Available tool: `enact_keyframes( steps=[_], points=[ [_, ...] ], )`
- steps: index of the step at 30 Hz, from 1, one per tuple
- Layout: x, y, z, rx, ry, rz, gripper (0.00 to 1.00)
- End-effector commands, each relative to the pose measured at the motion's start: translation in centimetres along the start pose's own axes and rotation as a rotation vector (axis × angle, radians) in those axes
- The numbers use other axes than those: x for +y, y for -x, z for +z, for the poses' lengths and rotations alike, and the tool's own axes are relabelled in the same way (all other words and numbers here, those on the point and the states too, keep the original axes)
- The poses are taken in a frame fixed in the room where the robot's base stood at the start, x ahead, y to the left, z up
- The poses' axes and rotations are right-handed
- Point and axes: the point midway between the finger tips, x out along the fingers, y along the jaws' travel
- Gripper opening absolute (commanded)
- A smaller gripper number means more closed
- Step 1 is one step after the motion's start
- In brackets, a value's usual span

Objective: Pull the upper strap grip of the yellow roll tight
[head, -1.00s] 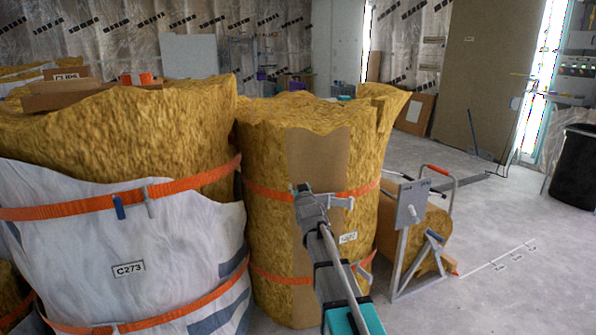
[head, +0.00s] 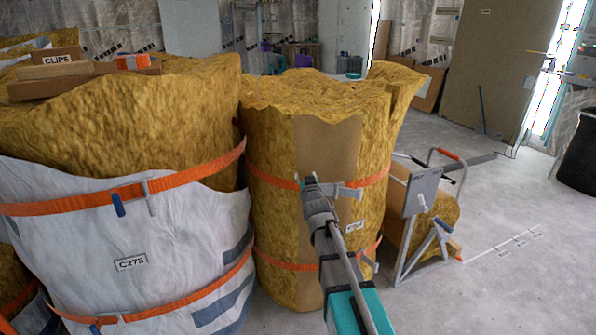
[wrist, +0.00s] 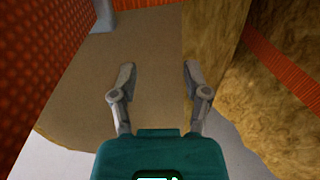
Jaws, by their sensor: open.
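The yellow roll (head: 272,226) stands upright in the middle of the head view, with a brown board strip down its front. The orange upper strap (head: 270,176) runs around it, with a grey buckle-like part (head: 350,193) just right of my gripper (head: 309,181). In the head view my gripper overlaps the upper strap; contact cannot be told. In the wrist view my gripper (wrist: 158,78) is open, with nothing between its fingers. A large orange strap surface (wrist: 45,55) fills the left there, and a grey part (wrist: 105,15) shows at the top. I cannot make out a separate strap grip.
A larger roll wrapped in white (head: 75,225) stands close on the left, with boxes (head: 70,75) on top. A lower orange strap (head: 290,265) circles the yellow roll. A grey metal stand (head: 418,215) stands at the right. The floor (head: 500,285) further right is mostly clear.

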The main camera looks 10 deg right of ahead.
Motion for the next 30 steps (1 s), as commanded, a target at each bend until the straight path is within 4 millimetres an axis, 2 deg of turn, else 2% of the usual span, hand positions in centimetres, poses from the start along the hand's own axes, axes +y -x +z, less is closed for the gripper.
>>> enact_keyframes(
  steps=[1, 12, 22, 30],
  points=[
    [1.6, 0.5, 0.4, -0.012, -0.004, 0.022, 0.61],
    [2.9, 1.8, -1.9, 0.009, -0.001, 0.033, 0.61],
    [2.9, 1.8, -3.5, 0.013, 0.001, 0.032, 0.61],
    [1.4, 1.7, -3.7, 0.016, -0.001, 0.013, 0.61]
  ],
)
